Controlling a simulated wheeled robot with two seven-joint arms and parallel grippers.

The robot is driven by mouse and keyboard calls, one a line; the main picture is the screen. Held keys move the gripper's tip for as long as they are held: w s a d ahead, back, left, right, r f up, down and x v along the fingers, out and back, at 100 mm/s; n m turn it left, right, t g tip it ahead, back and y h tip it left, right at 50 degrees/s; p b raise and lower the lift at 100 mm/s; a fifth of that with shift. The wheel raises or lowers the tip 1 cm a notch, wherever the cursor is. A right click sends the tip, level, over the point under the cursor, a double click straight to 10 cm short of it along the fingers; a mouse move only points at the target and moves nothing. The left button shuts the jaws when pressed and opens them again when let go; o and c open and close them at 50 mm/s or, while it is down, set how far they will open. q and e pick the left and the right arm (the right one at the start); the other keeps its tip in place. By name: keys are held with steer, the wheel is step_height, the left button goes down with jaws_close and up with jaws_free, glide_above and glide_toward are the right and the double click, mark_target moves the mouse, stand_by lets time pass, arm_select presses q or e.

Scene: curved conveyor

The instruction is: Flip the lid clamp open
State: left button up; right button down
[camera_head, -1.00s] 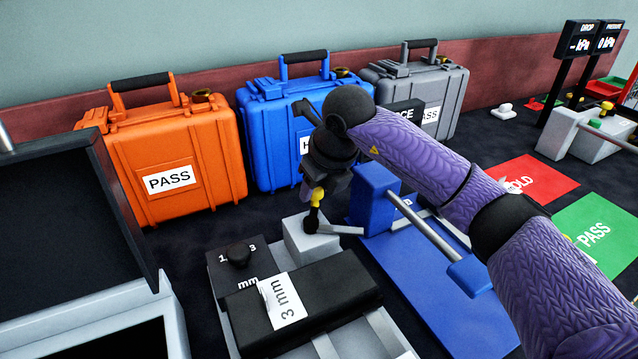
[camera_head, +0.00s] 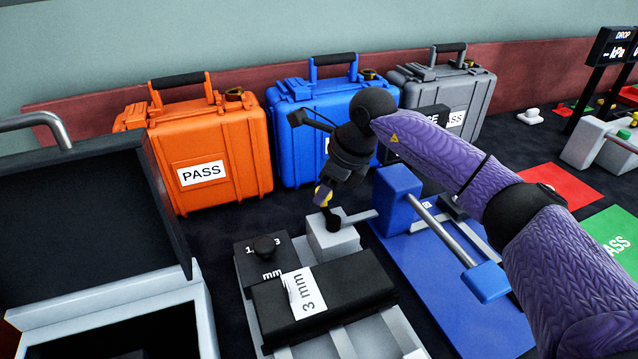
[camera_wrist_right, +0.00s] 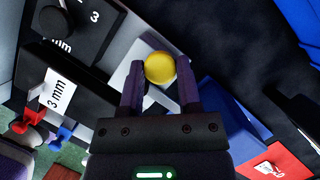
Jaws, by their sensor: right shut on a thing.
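The lid clamp is a dark lever with a yellow knob (camera_head: 322,194), standing on a light grey block (camera_head: 335,242) beside the black bar-shaped lid (camera_head: 350,286) labelled 3 mm. In the head view the lever leans a little to the left at its top. My right gripper (camera_head: 325,187) comes down from above and is shut on the yellow knob. In the right wrist view the knob (camera_wrist_right: 160,68) sits between the two fingertips (camera_wrist_right: 160,80). The lever below the knob is mostly hidden there. My left gripper is not in view.
A dark plate (camera_head: 264,250) with a black knob lies behind the lid. A blue fixture (camera_head: 400,200) with a metal bar stands close on the right. Orange (camera_head: 205,150), blue (camera_head: 300,95) and grey (camera_head: 440,90) cases stand behind. An open black-lidded box (camera_head: 80,220) is at left.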

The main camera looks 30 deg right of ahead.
mark_target(345, 217)
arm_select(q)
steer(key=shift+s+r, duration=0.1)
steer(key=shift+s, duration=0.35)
arm_select(e)
steer(key=shift+c, duration=1.5)
jaws_free()
steer(key=shift+r, duration=0.25)
arm_select(q)
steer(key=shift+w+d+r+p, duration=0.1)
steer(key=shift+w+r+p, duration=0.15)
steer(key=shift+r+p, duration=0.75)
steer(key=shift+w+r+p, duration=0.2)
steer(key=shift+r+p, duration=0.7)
steer(key=shift+p, duration=0.05)
arm_select(e)
steer(key=v, duration=0.9)
steer(key=shift+s+r, duration=0.2)
steer(key=shift+d, duration=0.1)
